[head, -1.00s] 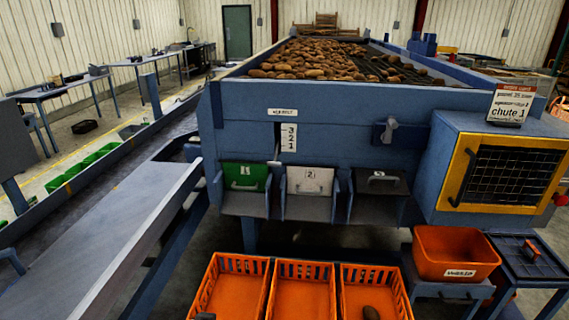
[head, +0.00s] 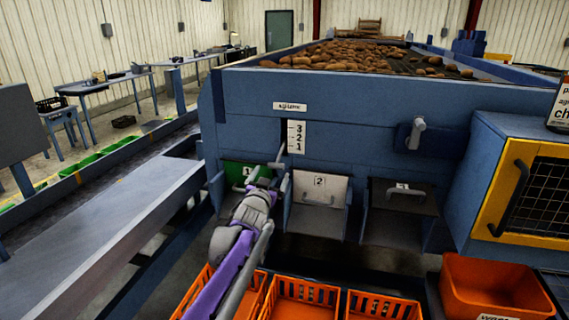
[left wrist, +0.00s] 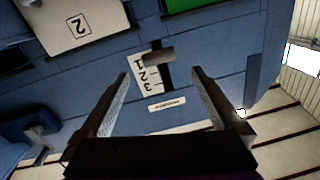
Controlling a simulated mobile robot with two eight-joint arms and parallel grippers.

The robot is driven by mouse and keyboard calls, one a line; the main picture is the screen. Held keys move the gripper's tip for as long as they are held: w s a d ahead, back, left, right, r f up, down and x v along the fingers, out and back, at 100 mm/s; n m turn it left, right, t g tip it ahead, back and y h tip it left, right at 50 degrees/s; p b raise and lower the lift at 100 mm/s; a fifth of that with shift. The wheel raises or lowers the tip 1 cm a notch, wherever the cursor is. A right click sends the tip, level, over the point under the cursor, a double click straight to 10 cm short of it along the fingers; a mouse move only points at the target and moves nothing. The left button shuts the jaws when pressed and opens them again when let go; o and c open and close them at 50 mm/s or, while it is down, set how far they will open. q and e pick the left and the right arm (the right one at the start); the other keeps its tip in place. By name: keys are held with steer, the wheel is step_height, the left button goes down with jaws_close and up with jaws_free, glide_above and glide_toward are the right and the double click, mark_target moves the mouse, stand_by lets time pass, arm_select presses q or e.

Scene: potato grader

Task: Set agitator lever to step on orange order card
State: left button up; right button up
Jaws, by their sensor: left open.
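The agitator lever is a short grey handle in a dark vertical slot on the blue grader wall (head: 350,110), in the head view just above my gripper (head: 276,163). Beside it is a white scale plate (head: 296,136) marked 3, 2, 1 from top to bottom. In the left wrist view, which is upside down, the lever (left wrist: 158,54) is beside the 1. My left gripper (head: 268,179) is open, its fingers (left wrist: 160,74) apart and nothing between them, short of the lever. The order card (head: 561,105) is cut off at the right edge; its step text is unreadable.
A second handle (head: 416,133) and a yellow-framed mesh door (head: 540,195) are to the right.

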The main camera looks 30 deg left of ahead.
mark_target(276, 166)
arm_select(q)
steer(key=p+x, duration=0.1)
steer(key=x, duration=0.8)
